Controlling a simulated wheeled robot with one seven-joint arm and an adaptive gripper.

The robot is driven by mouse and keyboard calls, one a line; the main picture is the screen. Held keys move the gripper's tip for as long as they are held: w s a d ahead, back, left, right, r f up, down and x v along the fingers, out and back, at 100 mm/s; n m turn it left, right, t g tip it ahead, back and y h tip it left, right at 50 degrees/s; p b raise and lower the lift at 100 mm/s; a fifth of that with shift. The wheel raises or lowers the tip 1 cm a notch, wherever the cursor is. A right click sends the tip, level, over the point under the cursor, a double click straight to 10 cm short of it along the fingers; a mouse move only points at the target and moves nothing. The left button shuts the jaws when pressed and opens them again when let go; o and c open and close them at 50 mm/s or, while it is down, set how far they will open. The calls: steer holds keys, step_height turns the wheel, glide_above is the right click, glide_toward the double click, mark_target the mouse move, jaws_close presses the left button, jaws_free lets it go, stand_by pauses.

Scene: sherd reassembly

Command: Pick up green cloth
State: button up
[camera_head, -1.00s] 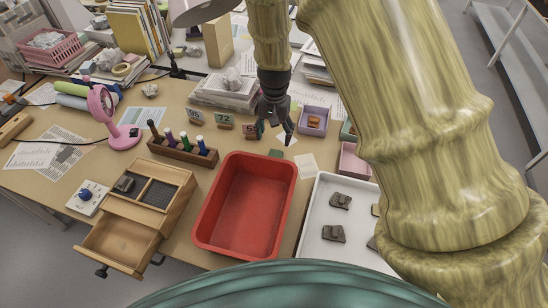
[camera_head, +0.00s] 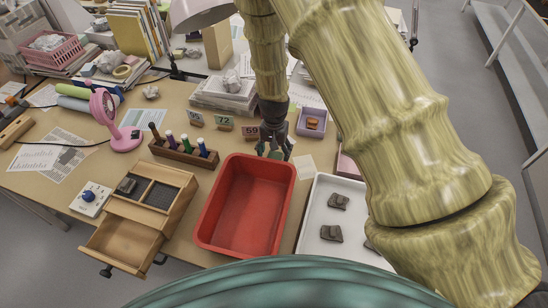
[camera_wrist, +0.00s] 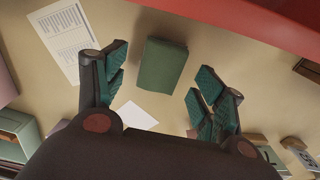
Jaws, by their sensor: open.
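The green cloth (camera_wrist: 163,64) is a small folded dark-green block lying on the tan table in the wrist view, behind the red tub. My gripper (camera_wrist: 158,88) is open, with one teal-padded finger to the left of the cloth and one to the right. The cloth lies between and slightly beyond the fingertips, and nothing is held. In the head view my gripper (camera_head: 274,150) points down just behind the red tub's far edge. There the cloth is mostly hidden by the gripper, and I cannot tell its outline.
The red tub (camera_head: 204,226) stands close in front of the gripper, its wall also along the top of the wrist view (camera_wrist: 270,22). A white tray (camera_head: 308,238) with dark sherds is at right. Number cards (camera_head: 224,123) and a pen rack (camera_head: 181,152) stand left.

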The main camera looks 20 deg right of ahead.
mark_target(274, 157)
steer(key=shift+f, duration=0.9)
steer(key=c, duration=1.1)
steer(key=shift+r, duration=0.15)
step_height(274, 157, up, 10)
steer(key=shift+f+b, duration=0.15)
steer(key=shift+b, duration=0.8)
